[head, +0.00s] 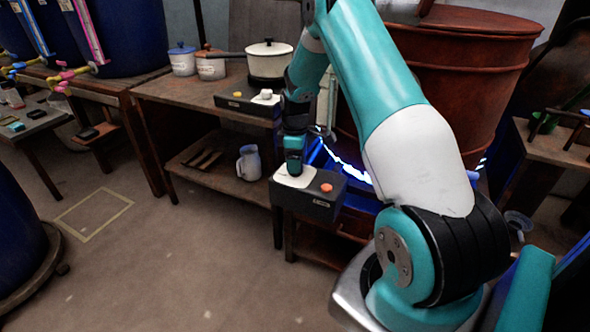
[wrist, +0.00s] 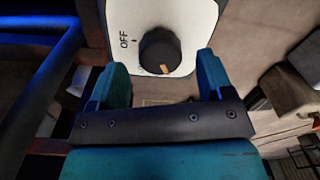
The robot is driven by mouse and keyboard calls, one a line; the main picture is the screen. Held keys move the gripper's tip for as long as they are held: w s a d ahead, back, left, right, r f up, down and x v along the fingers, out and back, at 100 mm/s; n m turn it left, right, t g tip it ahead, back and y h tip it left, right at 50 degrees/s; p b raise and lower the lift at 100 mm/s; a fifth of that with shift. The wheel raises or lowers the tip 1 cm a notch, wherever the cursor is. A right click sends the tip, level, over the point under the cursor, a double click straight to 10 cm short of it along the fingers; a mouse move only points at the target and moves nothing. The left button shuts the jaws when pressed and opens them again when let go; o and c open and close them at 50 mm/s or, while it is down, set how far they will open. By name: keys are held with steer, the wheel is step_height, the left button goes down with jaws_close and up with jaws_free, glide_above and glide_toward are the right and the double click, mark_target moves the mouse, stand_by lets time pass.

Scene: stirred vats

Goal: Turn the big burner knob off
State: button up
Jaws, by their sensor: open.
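The black burner knob (wrist: 160,48) sits on a white plate (wrist: 190,18) marked OFF. Its orange mark points down in the wrist view, away from the OFF mark on the upper left. My gripper (wrist: 161,63) is open, with one teal finger on each side of the knob's lower part; contact is not visible. Blue-white flame (head: 345,165) glows under the large copper-red vat (head: 455,70).
An orange button (head: 326,187) is on the same box. Behind it, a second control box (head: 243,103) has a white knob (head: 266,94). A cream pot (head: 268,60) stands on the bench. A jug (head: 249,163) sits on the lower shelf.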

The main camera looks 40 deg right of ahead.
steer(key=shift+a+f, duration=0.1)
steer(key=shift+f, duration=1.35)
steer(key=shift+c, duration=0.4)
steer(key=c, duration=0.8)
steer(key=shift+c, duration=0.2)
